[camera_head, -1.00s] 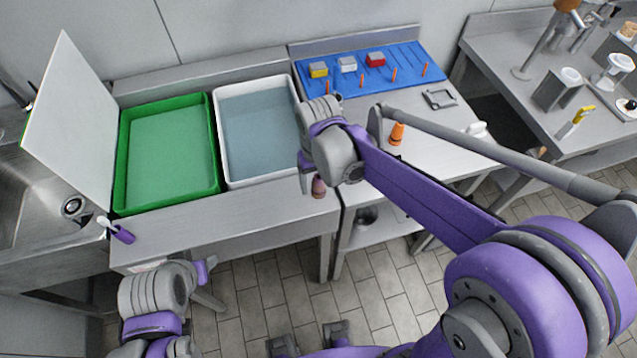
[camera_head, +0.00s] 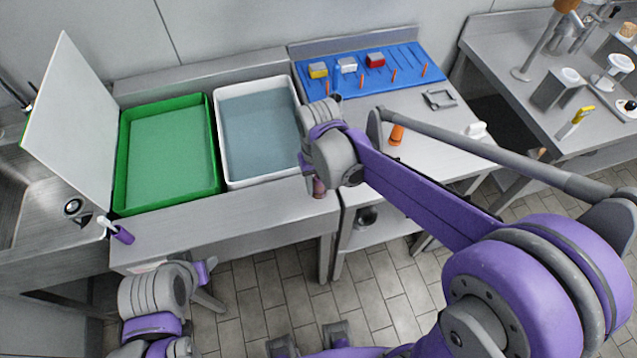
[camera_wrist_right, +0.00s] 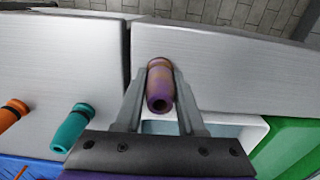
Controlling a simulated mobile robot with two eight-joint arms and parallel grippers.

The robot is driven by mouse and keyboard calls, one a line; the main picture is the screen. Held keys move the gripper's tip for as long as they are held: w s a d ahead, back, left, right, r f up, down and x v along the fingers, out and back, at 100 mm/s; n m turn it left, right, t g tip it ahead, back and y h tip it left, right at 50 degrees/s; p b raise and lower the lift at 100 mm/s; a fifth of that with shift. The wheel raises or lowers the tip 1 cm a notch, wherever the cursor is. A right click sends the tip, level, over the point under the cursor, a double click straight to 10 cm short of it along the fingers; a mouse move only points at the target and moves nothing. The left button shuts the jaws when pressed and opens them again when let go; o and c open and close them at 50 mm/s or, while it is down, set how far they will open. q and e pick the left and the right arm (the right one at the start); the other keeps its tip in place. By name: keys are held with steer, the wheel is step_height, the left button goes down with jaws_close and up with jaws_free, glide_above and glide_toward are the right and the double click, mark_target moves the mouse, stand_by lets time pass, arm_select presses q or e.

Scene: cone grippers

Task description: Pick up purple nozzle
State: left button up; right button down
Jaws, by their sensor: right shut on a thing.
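The purple nozzle (camera_wrist_right: 159,88) stands between the two fingers of my right gripper (camera_wrist_right: 160,75) in the right wrist view, and the fingers are shut on it. In the head view the nozzle (camera_head: 319,187) shows just below my right gripper (camera_head: 318,174), near the front edge of the counter; the wrist hides part of it. Whether its base touches the counter cannot be told. My left gripper (camera_head: 206,272) is at the lower left, in front of the counter, and its jaw opening is unclear.
A teal nozzle (camera_wrist_right: 70,128) and an orange nozzle (camera_wrist_right: 12,114) stand beside it in the wrist view; the orange one also shows in the head view (camera_head: 396,134). A white water-filled tub (camera_head: 224,160) and green tray (camera_head: 124,170) lie left. A blue mat (camera_head: 345,82) is behind.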

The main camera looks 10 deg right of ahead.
steer(key=shift+r, duration=0.1)
step_height(320, 180, up, 10)
steer(key=shift+p, duration=0.35)
steer(key=shift+f, duration=0.2)
stand_by(0.4)
